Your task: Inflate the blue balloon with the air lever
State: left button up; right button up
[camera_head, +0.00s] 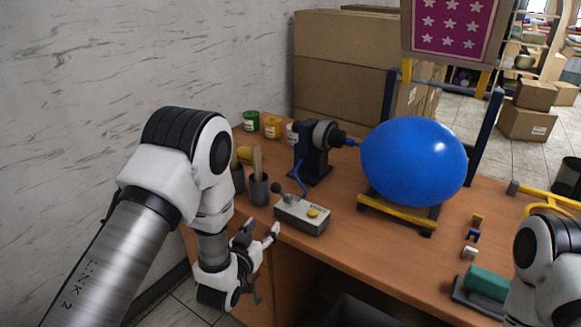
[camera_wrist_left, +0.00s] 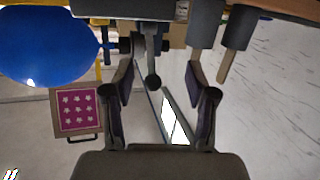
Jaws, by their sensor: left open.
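The blue balloon (camera_head: 413,160) is large and round, on the nozzle of a dark pump (camera_head: 311,160) above a yellow-and-black cradle (camera_head: 384,212). It also shows at the upper left of the left wrist view (camera_wrist_left: 48,48). The grey control box (camera_head: 302,216) has a yellow button and an air lever with a black knob (camera_head: 277,188). My left gripper (camera_head: 263,229) is open and empty, just in front of the box near the table's front edge. In the left wrist view the knob (camera_wrist_left: 153,82) appears between the open fingers (camera_wrist_left: 160,72); contact cannot be told. My right gripper is out of view.
Two dark cups with wooden-handled tools (camera_head: 259,188) stand left of the box. Paint jars (camera_head: 271,127) stand behind. A teal block (camera_head: 487,283) and small coloured pieces (camera_head: 472,236) lie at the right. The wooden table (camera_head: 350,246) is bare in front of the cradle.

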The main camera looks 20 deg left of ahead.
aim_at(274, 192)
pick_arm(q)
notch_tip(274, 192, up, 6)
jog(key=w+t, duration=0.2)
jog(key=w, duration=0.2)
jog(key=w+p, duration=0.1)
jog(key=w, duration=0.2)
jog(key=w+d+p, duration=0.1)
jog(key=w, duration=0.1)
jog(key=shift+w+d+f, duration=0.1)
jog(key=shift+w, duration=0.2)
grip_shut()
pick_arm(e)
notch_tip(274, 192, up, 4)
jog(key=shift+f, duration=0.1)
